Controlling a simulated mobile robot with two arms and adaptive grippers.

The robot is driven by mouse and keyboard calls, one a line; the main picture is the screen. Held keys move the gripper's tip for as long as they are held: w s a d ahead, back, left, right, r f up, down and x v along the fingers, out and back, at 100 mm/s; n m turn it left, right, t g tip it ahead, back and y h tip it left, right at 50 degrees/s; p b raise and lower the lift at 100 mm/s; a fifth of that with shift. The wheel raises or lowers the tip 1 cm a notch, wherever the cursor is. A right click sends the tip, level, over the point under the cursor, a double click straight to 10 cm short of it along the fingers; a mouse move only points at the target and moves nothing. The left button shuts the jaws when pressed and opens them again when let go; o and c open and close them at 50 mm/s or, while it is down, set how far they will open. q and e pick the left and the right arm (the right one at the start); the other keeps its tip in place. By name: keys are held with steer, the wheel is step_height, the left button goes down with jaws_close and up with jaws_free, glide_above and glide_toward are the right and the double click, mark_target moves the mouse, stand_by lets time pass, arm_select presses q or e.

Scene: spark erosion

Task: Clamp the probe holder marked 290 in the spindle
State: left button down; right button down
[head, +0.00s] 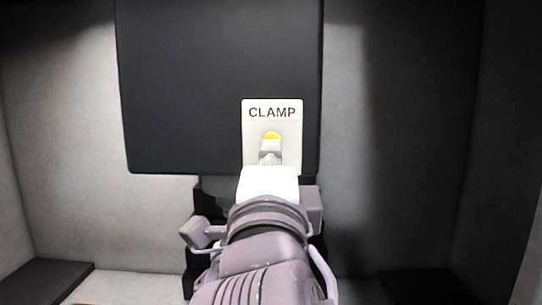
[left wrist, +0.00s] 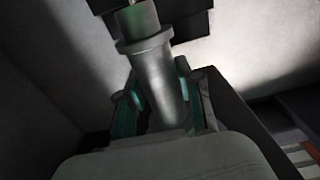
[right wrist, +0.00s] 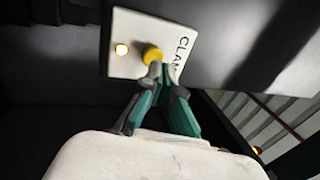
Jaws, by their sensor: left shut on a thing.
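The spindle head (head: 220,85) is a large dark block in the head view, with a white CLAMP plate (head: 251,140) on its front. A yellow button (head: 271,135) sits on the plate. My right gripper (right wrist: 160,72) is shut and empty, its fingertips at the button (right wrist: 151,54), seemingly touching it. In the left wrist view, my left gripper (left wrist: 160,88) is shut on a grey metal probe holder (left wrist: 153,62), a collared cylinder. Its upper end reaches the dark underside of the spindle (left wrist: 185,20); I cannot tell whether it is fully seated. No 290 mark shows. My right arm hides the holder in the head view.
Pale walls (head: 60,130) enclose the space on both sides. Dark low blocks (head: 45,279) lie at the bottom left and right. Free room lies on either side of my right arm.

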arm_select(q)
steer(key=shift+r, duration=1.15)
stand_by(0.9)
arm_select(e)
steer(key=shift+w, duration=0.2)
steer(key=shift+w, duration=1.1)
